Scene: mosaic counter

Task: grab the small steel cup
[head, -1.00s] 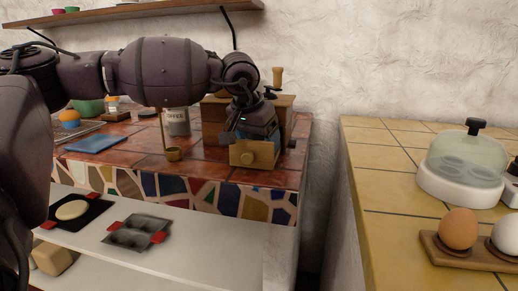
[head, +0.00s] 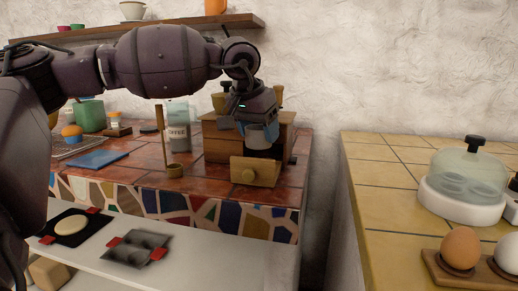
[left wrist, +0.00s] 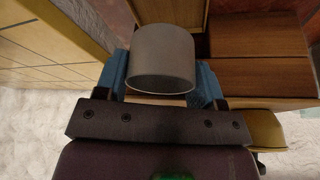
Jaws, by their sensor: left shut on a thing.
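The small steel cup (head: 258,136) is a plain grey cylinder. My left gripper (head: 257,127) is shut on it, with one blue finger on each side. The cup is up in front of the wooden box (head: 218,140), above its pulled-out drawer (head: 254,171), and looks clear of it. In the left wrist view the cup (left wrist: 163,52) sits between the fingers, its rounded lower edge facing the camera. The inside of the drawer is mostly hidden. My right gripper is not in view.
A blue board (head: 98,159) lies further left. A yellow tiled counter (head: 380,175) is to the right, past a gap.

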